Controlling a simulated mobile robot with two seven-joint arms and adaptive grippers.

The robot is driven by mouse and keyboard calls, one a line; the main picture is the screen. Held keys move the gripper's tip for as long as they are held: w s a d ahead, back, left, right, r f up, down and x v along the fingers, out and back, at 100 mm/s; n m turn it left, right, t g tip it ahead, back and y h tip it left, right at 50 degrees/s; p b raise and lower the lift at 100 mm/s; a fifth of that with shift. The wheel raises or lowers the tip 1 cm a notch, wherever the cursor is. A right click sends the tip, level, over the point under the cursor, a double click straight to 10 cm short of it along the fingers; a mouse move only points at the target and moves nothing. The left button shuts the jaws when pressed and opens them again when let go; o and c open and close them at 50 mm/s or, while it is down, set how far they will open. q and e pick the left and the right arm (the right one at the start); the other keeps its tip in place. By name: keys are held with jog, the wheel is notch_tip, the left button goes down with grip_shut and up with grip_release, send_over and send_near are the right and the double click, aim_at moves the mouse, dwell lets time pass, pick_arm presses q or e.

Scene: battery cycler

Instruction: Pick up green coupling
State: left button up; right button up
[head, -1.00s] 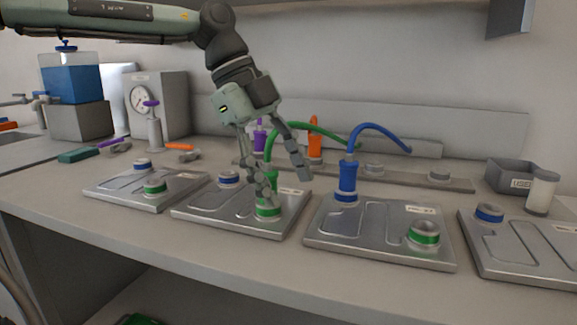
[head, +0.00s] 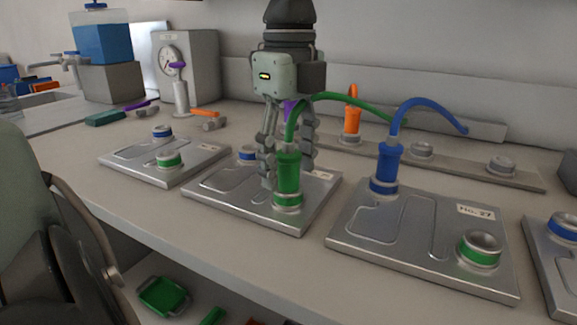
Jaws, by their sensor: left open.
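The green coupling (head: 288,172) stands upright on the green-ringed port (head: 288,202) of the second metal plate (head: 235,207). A green hose (head: 345,97) arcs from its top to the right. My left gripper (head: 288,177) points down from above, open, with a finger on the left and a finger on the right of the coupling. The fingers pass partly behind the coupling, and I cannot tell whether they touch it. My right gripper is not in view.
A blue coupling (head: 387,165) with a blue hose stands close by on the plate to the right (head: 390,245). Behind, an orange coupling (head: 352,112) and a purple one (head: 290,108) stand near a rail (head: 455,168). A gauge box (head: 186,65) stands at the back left.

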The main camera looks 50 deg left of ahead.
pick_arm(q)
jog(key=shift+f, duration=0.55)
jog(key=c, duration=0.4)
grip_shut()
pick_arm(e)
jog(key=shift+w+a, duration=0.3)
pick_arm(q)
jog(key=shift+w, duration=0.1)
